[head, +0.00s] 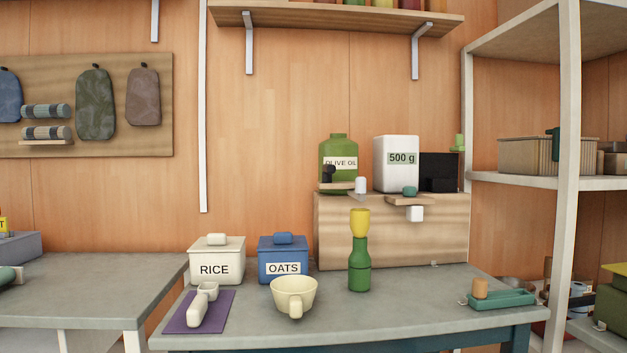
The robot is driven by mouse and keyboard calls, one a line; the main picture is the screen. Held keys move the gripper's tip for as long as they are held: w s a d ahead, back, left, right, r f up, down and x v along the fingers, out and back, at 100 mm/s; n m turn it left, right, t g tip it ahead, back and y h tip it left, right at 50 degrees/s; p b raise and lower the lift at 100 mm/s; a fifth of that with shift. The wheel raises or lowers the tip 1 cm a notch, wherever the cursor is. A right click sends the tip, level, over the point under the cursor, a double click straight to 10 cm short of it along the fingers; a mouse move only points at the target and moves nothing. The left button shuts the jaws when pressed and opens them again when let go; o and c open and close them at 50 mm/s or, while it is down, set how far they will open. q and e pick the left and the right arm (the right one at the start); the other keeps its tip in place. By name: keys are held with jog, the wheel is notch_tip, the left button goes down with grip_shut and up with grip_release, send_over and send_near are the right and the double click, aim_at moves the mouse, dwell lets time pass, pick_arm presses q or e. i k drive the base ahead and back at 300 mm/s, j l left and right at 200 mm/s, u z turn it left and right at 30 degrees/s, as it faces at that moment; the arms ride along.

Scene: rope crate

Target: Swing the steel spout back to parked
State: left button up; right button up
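I cannot clearly make out a steel spout. A green olive oil container (338,151) stands at the left end of a wooden stand (390,232), with a small black part (328,174) low on its front. A small whitish cylinder (361,185) shows just right of it. A white container marked 500 g (396,160) stands to the right. Below it are a green knob (410,191), a small wooden ledge and a pale block (415,213). Which of these is the spout, and how it is turned, I cannot tell. Neither gripper is in view.
On the grey table stand a rice box (217,262), an oats box (283,260), a cream cup (294,293), a green bottle with yellow top (359,265) and a green tray (502,299). A scoop (198,310) lies on a purple mat. Shelving stands at right.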

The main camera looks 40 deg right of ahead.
aim_at(358, 193)
jog(key=z, duration=1.1)
